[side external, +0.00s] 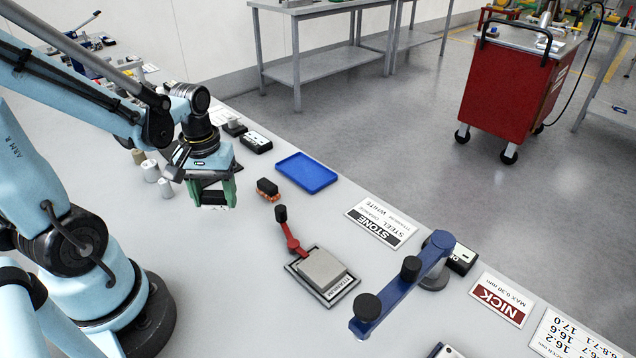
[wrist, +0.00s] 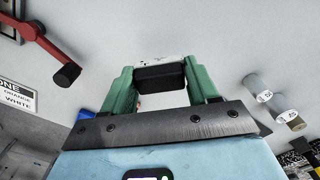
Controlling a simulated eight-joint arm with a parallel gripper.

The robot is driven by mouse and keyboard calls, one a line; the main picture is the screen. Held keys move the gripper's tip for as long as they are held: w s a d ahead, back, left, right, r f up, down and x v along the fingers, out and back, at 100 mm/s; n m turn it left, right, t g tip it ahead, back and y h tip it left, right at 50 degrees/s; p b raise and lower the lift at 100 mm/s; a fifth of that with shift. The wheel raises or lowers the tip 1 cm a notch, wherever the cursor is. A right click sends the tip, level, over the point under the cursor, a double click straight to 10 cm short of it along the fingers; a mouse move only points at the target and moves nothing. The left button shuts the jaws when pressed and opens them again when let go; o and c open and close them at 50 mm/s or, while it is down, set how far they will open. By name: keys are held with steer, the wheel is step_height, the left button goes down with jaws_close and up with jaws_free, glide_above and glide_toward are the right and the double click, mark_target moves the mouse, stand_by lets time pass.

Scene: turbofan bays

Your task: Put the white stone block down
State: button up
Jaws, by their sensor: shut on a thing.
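My gripper (side external: 212,196) hangs above the white table at the left of the side external view, its green fingers pointing down. It is shut on the white stone block (side external: 214,207), whose pale lower edge shows between the fingertips. In the wrist view the green fingers (wrist: 160,85) close on the block from both sides. There the block shows a dark face and a thin white edge (wrist: 162,62).
A titanium plate (side external: 322,270) with a red-armed holder (side external: 290,238) and a blue-armed stand (side external: 405,285) are nearer. A STONE card (side external: 381,222) lies behind. Several small cylinders (side external: 150,170) stand left.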

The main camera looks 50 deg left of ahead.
mark_target(218, 209)
steer(key=shift+f, duration=2)
steer(key=shift+f, duration=0.1)
steer(key=o, duration=0.9)
steer(key=shift+r, duration=6)
steer(key=w+d+m+t, duration=0.2)
steer(key=d+m, duration=0.1)
steer(key=w+d+r+m+t, duration=0.1)
steer(key=d+m+t, duration=0.1)
steer(key=d+m, duration=0.1)
steer(key=w+d+m+t, duration=0.2)
steer(key=d+m+t, duration=0.1)
steer(key=d, duration=0.1)
steer(key=shift+w+r, duration=0.3)
steer(key=shift+r, duration=0.05)
